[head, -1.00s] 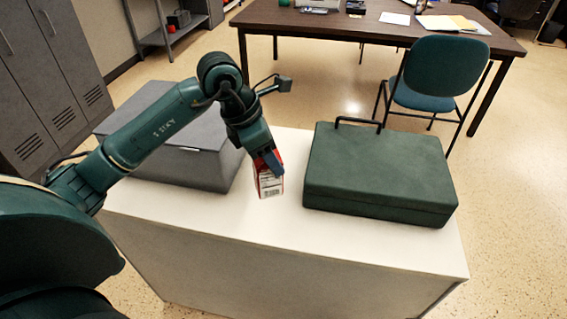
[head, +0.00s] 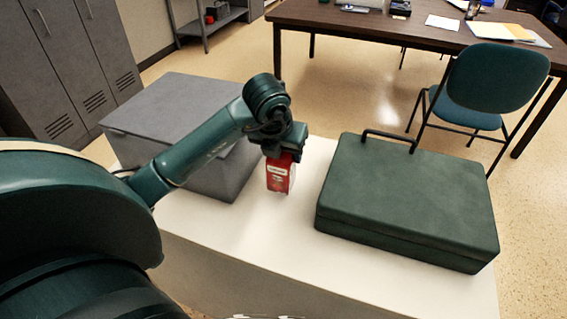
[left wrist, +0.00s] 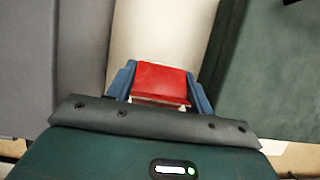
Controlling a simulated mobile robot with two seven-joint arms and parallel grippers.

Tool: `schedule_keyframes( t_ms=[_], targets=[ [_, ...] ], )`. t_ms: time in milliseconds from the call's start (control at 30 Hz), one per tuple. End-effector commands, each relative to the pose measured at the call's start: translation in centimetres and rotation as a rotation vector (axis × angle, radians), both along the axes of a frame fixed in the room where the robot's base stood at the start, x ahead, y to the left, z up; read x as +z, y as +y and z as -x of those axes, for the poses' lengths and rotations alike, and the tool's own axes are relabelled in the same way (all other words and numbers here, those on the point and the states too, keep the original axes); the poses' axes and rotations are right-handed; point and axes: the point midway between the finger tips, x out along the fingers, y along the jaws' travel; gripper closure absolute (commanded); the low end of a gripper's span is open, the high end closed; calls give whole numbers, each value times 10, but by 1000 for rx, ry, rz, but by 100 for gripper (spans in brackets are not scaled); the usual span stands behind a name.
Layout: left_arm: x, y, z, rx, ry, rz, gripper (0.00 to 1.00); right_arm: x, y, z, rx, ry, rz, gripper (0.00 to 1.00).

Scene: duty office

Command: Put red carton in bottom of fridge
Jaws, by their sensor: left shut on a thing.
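The red carton (head: 280,176) is red with white markings and hangs below my left gripper (head: 284,158) in the head view. My left gripper is shut on the carton. The carton is between the grey box and the green case, over the white surface; I cannot tell whether its base touches it. In the left wrist view the carton's red top (left wrist: 160,82) sits between the two blue fingers of my left gripper (left wrist: 160,88). No fridge shows in these views. My right gripper is not in view.
A grey lidded box (head: 190,110) stands left on the white cabinet top (head: 250,240). A dark green case (head: 410,195) with a handle lies right. Behind are a brown desk (head: 400,25), a green chair (head: 495,80) and grey lockers (head: 60,60). Open floor lies between.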

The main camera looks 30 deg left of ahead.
Motion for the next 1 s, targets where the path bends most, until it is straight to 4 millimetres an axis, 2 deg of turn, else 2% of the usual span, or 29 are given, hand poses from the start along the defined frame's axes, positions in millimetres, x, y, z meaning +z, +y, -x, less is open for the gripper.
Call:
schedule_keyframes(
  t_ms=[233, 600, 633, 867, 1000],
  targets=[
    [-32, -1, 0, -2, 2, 2, 81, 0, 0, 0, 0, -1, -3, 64],
    [-38, 0, 0, -2, -2, 0, 81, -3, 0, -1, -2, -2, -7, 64],
    [-37, 0, 0, -2, 0, 0, 46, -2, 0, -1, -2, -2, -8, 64],
    [-37, 0, 0, -2, 1, 0, 27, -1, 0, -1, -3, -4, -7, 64],
    [-37, 0, 0, -2, 1, 0, 27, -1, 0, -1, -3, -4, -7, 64]
  ],
)
